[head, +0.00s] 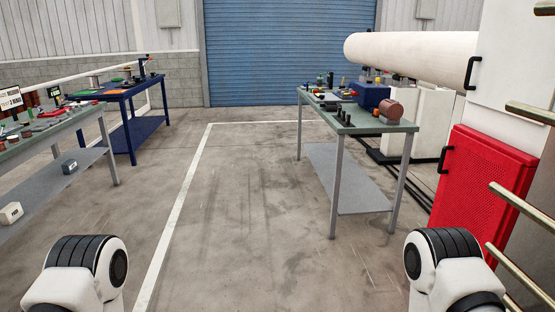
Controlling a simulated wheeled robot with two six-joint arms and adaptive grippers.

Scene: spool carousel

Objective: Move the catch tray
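I cannot pick out the catch tray with certainty; the items on the tables are small and far off. A flat pale item lies among other things toward the left side of the green-topped table (372,128) on the right, but I cannot tell what it is. Only white and black parts of my two arms show at the bottom left and bottom right. Neither gripper is in view.
A blue table (122,92) and a grey-green table (60,127), both with small items, stand at the left. A blue box (371,95) and a reddish cylinder (392,109) sit on the right table. A red perforated panel (480,185) is at right. The middle floor is clear.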

